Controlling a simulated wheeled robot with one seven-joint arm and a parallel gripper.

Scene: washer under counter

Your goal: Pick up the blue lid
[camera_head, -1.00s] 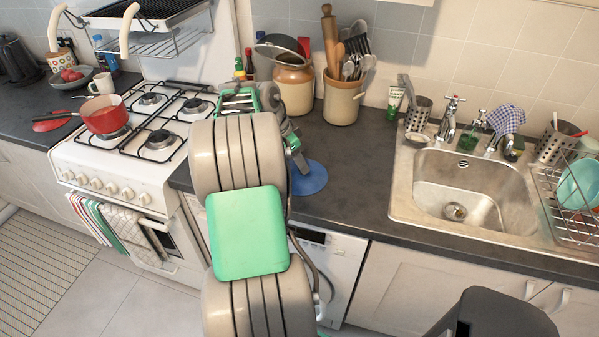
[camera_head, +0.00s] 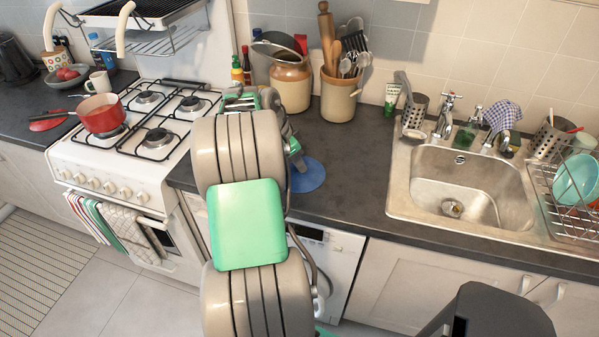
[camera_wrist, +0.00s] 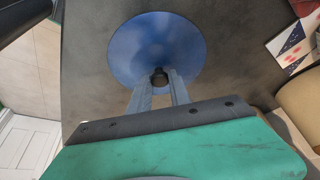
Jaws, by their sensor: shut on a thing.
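The blue lid (camera_head: 309,175) is a round disc with a dark knob. In the head view it shows at the counter just right of my arm, which hides its left part. In the wrist view the blue lid (camera_wrist: 150,45) appears nearly whole, with its dark knob at the near side of its middle. My gripper (camera_wrist: 160,80) is shut on the knob, one finger on each side. In the head view the fingertips are hidden behind my arm. I cannot tell whether the lid rests on the counter or is slightly above it.
A tan jar (camera_head: 291,84) and a utensil crock (camera_head: 339,97) stand behind the lid. The stove with a red pot (camera_head: 101,114) is to the left. The sink (camera_head: 468,190) is to the right. The dark counter (camera_head: 355,180) between lid and sink is clear.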

